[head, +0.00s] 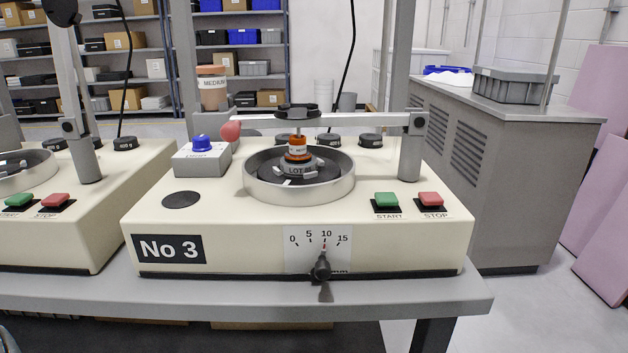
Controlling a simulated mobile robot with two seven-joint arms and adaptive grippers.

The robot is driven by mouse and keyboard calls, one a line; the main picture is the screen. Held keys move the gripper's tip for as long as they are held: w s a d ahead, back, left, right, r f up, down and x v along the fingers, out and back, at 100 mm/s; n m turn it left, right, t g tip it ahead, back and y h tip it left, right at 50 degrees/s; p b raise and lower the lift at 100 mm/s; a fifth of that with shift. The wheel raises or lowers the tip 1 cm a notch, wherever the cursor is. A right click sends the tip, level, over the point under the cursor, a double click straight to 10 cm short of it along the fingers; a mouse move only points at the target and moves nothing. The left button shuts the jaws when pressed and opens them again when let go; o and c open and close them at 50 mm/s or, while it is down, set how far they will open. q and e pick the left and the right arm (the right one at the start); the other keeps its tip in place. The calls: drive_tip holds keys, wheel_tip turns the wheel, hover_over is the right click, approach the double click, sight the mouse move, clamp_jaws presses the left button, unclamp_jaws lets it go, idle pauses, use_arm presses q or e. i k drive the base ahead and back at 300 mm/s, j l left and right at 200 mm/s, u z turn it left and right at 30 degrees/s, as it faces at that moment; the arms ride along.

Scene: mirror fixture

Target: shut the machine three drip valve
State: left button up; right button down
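Machine three (390,240) is a cream box with a "No 3" plate (168,249), standing on the grey bench. A bottle labelled MEDIUM (212,87) stands at its back left. A grey box (201,161) with a blue knob (202,143) sits on the machine below the bottle. The box's label is too small to read. No part is plainly marked as the drip valve, and I cannot tell its setting. A metal ring pan (300,190) holds a round work piece marked LOT (298,169). Neither of my grippers is in view.
A grey overarm (370,119) with a red ball handle (230,131) crosses above the pan. Green START (386,200) and red STOP (431,199) buttons sit at right. A black dial lever (321,268) is in front. Another machine (100,215) stands at left.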

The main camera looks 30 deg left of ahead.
sight(201, 143)
drive_tip(key=u, duration=1.5)
